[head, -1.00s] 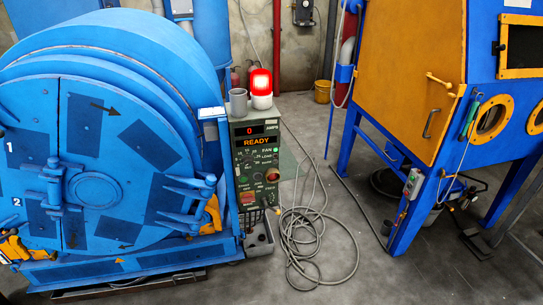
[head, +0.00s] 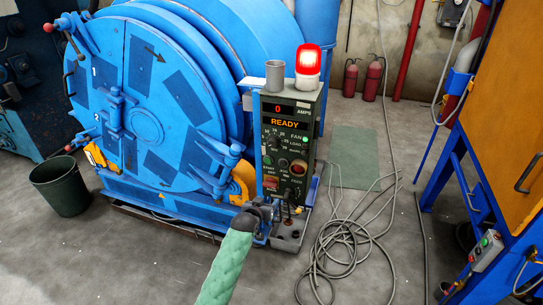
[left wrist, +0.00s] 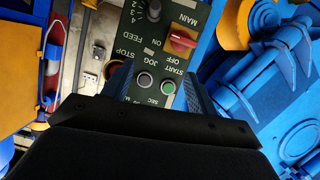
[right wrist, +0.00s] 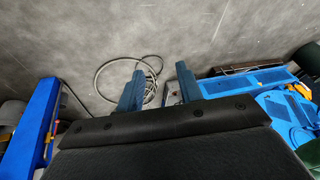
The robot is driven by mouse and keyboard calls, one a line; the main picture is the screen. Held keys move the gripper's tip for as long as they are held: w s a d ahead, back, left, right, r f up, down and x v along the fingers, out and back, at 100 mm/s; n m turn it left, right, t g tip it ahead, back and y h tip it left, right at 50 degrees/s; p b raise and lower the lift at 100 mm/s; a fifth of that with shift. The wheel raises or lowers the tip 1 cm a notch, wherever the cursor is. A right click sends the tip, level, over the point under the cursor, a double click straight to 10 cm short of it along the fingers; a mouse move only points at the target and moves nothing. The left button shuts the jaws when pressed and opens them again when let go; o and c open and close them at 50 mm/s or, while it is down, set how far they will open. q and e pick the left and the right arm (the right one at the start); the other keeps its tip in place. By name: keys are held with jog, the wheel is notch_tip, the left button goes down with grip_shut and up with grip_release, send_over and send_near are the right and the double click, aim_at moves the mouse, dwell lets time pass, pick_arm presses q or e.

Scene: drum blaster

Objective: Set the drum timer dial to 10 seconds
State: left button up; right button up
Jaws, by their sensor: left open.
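The drum's green control panel (head: 285,125) stands right of the blue drum, with a red "0" and "READY" lit. I cannot read which is the timer. My left gripper (head: 262,208) is low in front of the panel; in the left wrist view its fingers (left wrist: 155,88) are open and empty, facing the upside-down panel. That view shows a red switch (left wrist: 183,39) and a grey dial (left wrist: 155,10). My right gripper (right wrist: 160,82) is open, above the floor.
The blue drum (head: 145,125) has a closed door with projecting handles beside the panel. A grey cup (head: 275,75) and a lit red beacon (head: 308,60) top the panel. Coiled cable (head: 340,240) lies on the floor at right. A dark bin (head: 62,185) stands at left.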

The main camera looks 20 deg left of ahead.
aim_at(272, 145)
pick_arm(q)
jog(key=w+a+r+n+t+b, duration=0.1)
jog(key=w+r+t, duration=0.1)
jog(key=w+r, duration=0.35)
jog(key=w+a+r+t+b, duration=0.1)
jog(key=w+a+r+t, duration=0.15)
jog(key=r, duration=0.65)
jog(key=shift+g+y, duration=0.25)
jog(key=shift+y, duration=0.05)
jog(key=w, duration=0.5)
jog(key=w+d, duration=0.1)
jog(key=w, duration=0.2)
jog(key=shift+w+p, duration=0.2)
jog(key=shift+p, duration=0.2)
pick_arm(e)
notch_tip(272, 145, up, 6)
jog(key=shift+s+d, duration=0.15)
jog(key=shift+s, duration=0.25)
pick_arm(q)
jog(key=c, duration=1)
